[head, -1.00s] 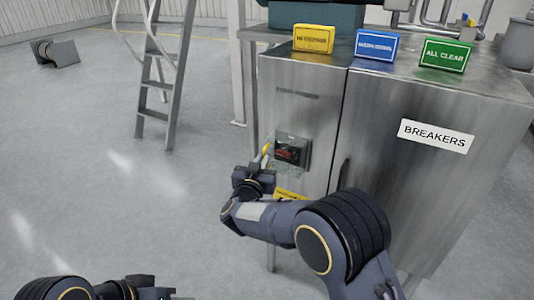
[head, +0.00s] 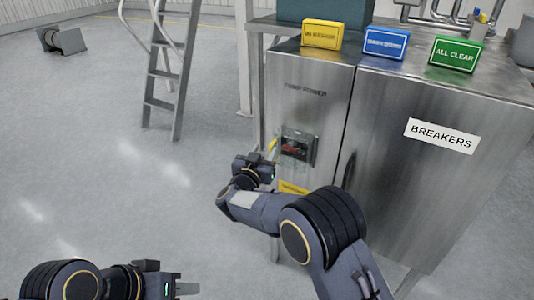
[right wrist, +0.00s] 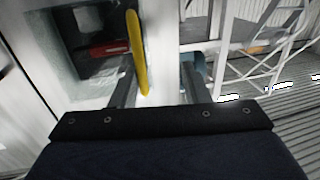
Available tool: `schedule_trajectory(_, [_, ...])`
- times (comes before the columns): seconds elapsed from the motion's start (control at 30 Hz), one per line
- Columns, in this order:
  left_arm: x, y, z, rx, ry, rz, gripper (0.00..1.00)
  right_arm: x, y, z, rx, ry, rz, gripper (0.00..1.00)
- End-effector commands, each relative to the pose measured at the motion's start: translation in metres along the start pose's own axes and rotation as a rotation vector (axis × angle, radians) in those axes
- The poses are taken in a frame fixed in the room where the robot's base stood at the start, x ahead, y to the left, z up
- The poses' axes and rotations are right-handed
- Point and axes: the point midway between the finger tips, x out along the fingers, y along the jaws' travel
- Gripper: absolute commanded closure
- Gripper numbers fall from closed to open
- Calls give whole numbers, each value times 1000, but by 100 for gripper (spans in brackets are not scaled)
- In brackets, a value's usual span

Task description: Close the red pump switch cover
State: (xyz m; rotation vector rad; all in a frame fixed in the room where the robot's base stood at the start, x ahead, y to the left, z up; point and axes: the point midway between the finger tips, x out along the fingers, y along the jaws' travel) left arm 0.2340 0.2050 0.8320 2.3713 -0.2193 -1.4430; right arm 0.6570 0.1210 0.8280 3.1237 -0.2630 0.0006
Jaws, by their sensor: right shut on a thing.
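The pump switch (head: 292,147) is a red switch in a dark recess on the narrow steel cabinet's front. It also shows as a red part in the right wrist view (right wrist: 108,48). The cover looks clear and stands out from the panel at an angle, with a yellow edge (head: 272,145). My right gripper (head: 271,164) is at the cover's left side. In the right wrist view the cover's yellow edge (right wrist: 137,55) stands between the fingers, and the gripper is shut on it. My left gripper (head: 180,288) is low at the left, away from the cabinet; its fingers are partly hidden.
The breakers cabinet (head: 400,190) stands directly right, with a dark handle. Yellow (head: 322,35), blue (head: 386,43) and green (head: 454,54) sign blocks sit on top. A ladder (head: 168,75) stands at the back left.

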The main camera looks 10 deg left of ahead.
Motion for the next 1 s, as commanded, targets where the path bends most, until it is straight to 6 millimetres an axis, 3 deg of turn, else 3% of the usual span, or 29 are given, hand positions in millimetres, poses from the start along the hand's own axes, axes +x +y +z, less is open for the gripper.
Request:
schedule_trajectory(0.03, [0, 0, 0, 0, 0, 0, 64, -5, -8, 0, 1, -2, -21, 69])
schedule_trajectory(0.33, [0, 0, 0, 0, 0, 0, 64, -10, -8, 0, 1, -4, -22, 69])
schedule_trajectory(0.7, [-2, 1, -1, 0, 0, 0, 64, -65, -4, 0, 0, -3, -12, 69])
schedule_trajectory(1.0, [-3, 1, -1, 0, 0, 0, 64, -78, -1, 0, 2, -1, -4, 69])
